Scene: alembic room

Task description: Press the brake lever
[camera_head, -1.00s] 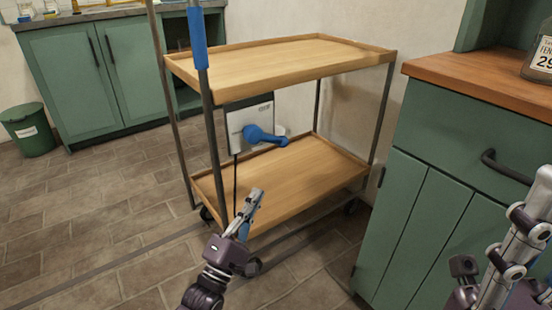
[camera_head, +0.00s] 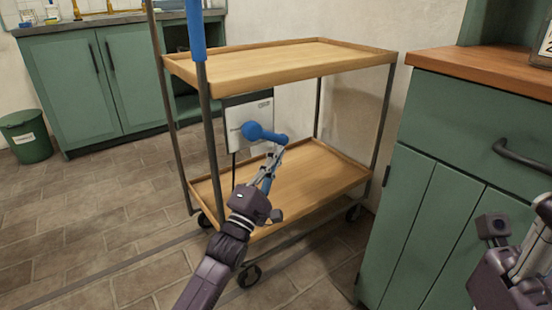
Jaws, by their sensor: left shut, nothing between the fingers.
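A blue lever (camera_head: 264,133) with a round hub and a short arm to the right is mounted on a white box (camera_head: 249,116), seen between the shelves of a wooden cart. My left gripper (camera_head: 279,149) is shut and empty. Its tips overlap the outer end of the lever arm from below; I cannot tell whether they touch it. My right gripper (camera_head: 535,250) is partly cut off at the lower right edge, and its fingers cannot be made out clearly.
The cart has an upper shelf (camera_head: 280,62), a lower shelf (camera_head: 318,178), dark posts and wheels. Its near post with a blue sleeve (camera_head: 197,30) stands left of my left arm. A green cabinet (camera_head: 430,190) stands close on the right. Tiled floor is open on the left.

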